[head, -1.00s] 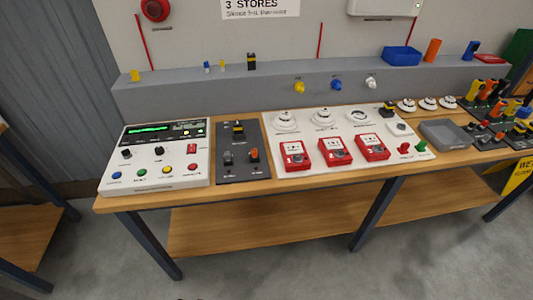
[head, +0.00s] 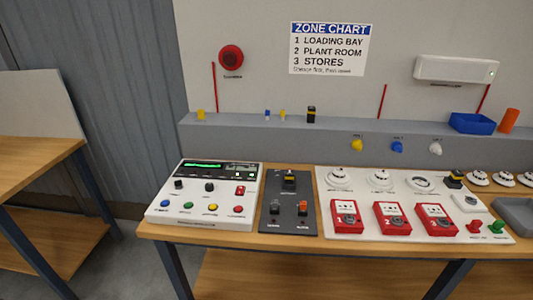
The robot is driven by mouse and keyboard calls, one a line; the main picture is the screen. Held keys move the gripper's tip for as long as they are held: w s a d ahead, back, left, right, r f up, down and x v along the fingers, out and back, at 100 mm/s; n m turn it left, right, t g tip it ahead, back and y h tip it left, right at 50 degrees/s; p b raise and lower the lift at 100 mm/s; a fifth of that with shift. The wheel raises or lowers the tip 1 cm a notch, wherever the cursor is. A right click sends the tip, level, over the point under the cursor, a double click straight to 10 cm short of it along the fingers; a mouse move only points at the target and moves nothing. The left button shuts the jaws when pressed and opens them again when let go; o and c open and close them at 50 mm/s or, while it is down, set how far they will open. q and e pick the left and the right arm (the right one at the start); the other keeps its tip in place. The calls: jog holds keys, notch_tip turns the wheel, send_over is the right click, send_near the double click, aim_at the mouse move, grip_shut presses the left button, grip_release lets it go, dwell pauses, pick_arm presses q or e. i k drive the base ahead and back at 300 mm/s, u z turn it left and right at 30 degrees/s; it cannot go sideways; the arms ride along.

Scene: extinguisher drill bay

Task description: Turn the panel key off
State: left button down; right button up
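The white control panel (head: 160,212) sits at the left end of the wooden bench. It has a dark display strip (head: 214,168) with green lit text. Below the strip are two black knobs, a left one (head: 178,185) and a right one (head: 209,187), and a red switch (head: 240,190). Blue, green, yellow and red buttons line its front. I cannot tell which knob is the key, or how it is turned, at this size. Neither of my grippers is in view.
A dark switch plate (head: 290,222) stands right of the panel. Beyond it a white board carries red call points (head: 347,216) and round detectors. A grey ledge (head: 250,136) runs behind. Another wooden table (head: 35,158) is at left, with a floor gap between.

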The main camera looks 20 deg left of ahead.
aim_at(178, 183)
jog(key=u, duration=0.65)
jog(key=i, duration=0.95)
jog(key=z, duration=0.1)
